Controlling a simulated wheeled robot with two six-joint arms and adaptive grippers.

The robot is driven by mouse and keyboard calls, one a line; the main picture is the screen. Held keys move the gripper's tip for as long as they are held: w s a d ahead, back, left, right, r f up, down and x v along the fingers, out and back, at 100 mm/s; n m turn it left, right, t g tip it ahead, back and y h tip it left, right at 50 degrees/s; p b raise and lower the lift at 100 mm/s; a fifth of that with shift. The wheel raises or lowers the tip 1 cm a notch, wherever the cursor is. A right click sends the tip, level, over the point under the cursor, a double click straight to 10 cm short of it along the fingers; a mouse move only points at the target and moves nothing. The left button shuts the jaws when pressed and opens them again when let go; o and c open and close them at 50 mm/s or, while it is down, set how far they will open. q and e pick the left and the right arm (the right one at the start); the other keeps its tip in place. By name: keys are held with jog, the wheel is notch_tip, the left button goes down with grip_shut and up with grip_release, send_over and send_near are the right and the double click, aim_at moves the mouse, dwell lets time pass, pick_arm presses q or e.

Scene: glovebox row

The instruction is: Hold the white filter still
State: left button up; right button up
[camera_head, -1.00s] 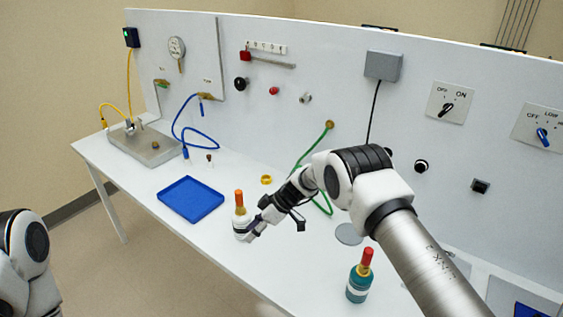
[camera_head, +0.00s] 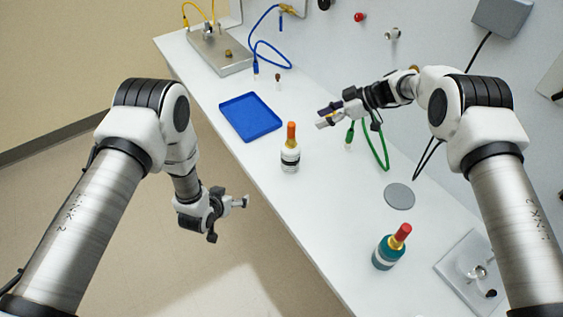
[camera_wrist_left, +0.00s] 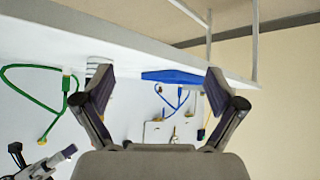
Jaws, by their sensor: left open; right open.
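The white filter (camera_head: 290,157), a white bottle shape with a dark band and an orange top, stands upright on the table in the head view. In the left wrist view a small part of what looks like it (camera_wrist_left: 94,68) shows behind a finger. My left gripper (camera_head: 242,202) is open and empty, off the table's front edge, left of and nearer than the filter. Its open fingers also show in the left wrist view (camera_wrist_left: 160,85). My right gripper (camera_head: 326,117) is open and empty above the table, right of and behind the filter, apart from it.
A blue tray (camera_head: 250,117) lies left of the filter. A teal bottle with a red top (camera_head: 390,248) stands nearer, at the right. The table's front edge runs between my left gripper and the filter.

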aim_at(286, 159)
pick_arm(q)
jog(key=w+d+r, duration=0.1)
jog(key=w+d, duration=0.1)
jog(key=w, duration=0.1)
jog(key=w+d+r+m+t+h, duration=0.1)
jog(key=w+d, duration=0.1)
jog(key=d, duration=0.1)
jog(key=w+d+r+t+h, duration=0.1)
jog(key=w+d, duration=0.1)
jog(key=w, duration=0.1)
jog(key=shift+w+d+r+m, duration=0.25)
jog(key=shift+w+d+m, duration=0.1)
jog(key=shift+m, duration=0.05)
jog(key=d, duration=0.2)
jog(key=d+m+h, duration=0.1)
jog(key=d, duration=0.1)
jog(key=w+d+t+h, duration=0.1)
jog(key=d, duration=0.1)
jog(key=shift+d+r, duration=0.3)
jog(key=shift+r, duration=0.1)
jog(key=shift+w+d+f, duration=0.15)
jog(key=shift+d+f, duration=0.1)
jog(key=shift+f, duration=0.05)
jog(key=x, duration=0.7)
jog(key=shift+w+f, duration=0.1)
jog(key=shift+w, duration=0.05)
jog(key=c, duration=1.5)
jog(key=shift+o, duration=0.2)
